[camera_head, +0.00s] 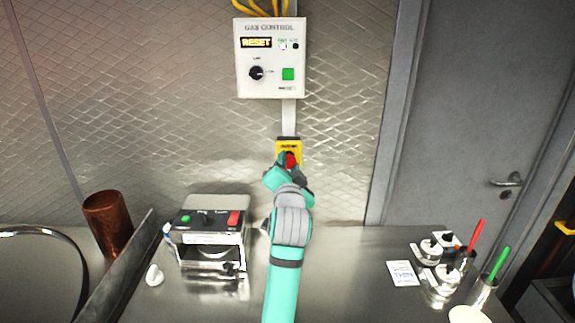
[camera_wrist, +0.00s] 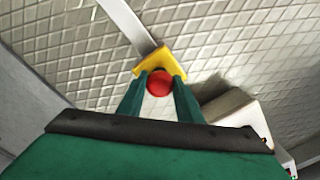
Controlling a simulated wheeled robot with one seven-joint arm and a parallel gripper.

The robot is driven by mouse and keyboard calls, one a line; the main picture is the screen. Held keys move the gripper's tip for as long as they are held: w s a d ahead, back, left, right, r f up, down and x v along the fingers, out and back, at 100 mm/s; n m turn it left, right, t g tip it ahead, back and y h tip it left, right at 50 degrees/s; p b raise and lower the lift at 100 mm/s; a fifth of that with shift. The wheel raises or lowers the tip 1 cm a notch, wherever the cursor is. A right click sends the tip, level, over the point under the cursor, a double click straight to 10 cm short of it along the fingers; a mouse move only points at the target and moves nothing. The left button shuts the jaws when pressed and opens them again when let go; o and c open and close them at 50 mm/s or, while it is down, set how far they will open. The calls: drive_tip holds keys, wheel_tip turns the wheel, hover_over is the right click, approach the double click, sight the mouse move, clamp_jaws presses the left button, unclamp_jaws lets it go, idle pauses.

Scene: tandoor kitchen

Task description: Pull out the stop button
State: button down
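The stop button is a red round knob (camera_wrist: 159,83) on a yellow box (camera_head: 289,146) fixed to the wall below the gas control panel. The yellow box also shows in the wrist view (camera_wrist: 160,62). My gripper (camera_wrist: 160,88) is at the button, with one green finger on each side of the red knob. The fingers are apart and the knob sits between their tips. I cannot tell whether they press on it. In the head view, my gripper (camera_head: 288,165) partly covers the red knob.
The gas control panel (camera_head: 270,82) hangs above, with a RESET label, black knob and green button. A metal device (camera_head: 210,238) with green and red buttons stands left of my arm. White-lidded containers (camera_head: 431,249) and a card (camera_head: 403,273) stand at right. A door (camera_head: 480,110) is beyond.

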drive_tip(key=c, duration=1.4)
unclamp_jaws()
drive_tip(key=shift+d, duration=0.1)
drive_tip(key=shift+s+d, duration=0.1)
drive_tip(key=shift+s, duration=0.45)
drive_tip(key=s, duration=0.9)
drive_tip(key=shift+s, duration=0.4)
drive_tip(key=shift+s, duration=0.1)
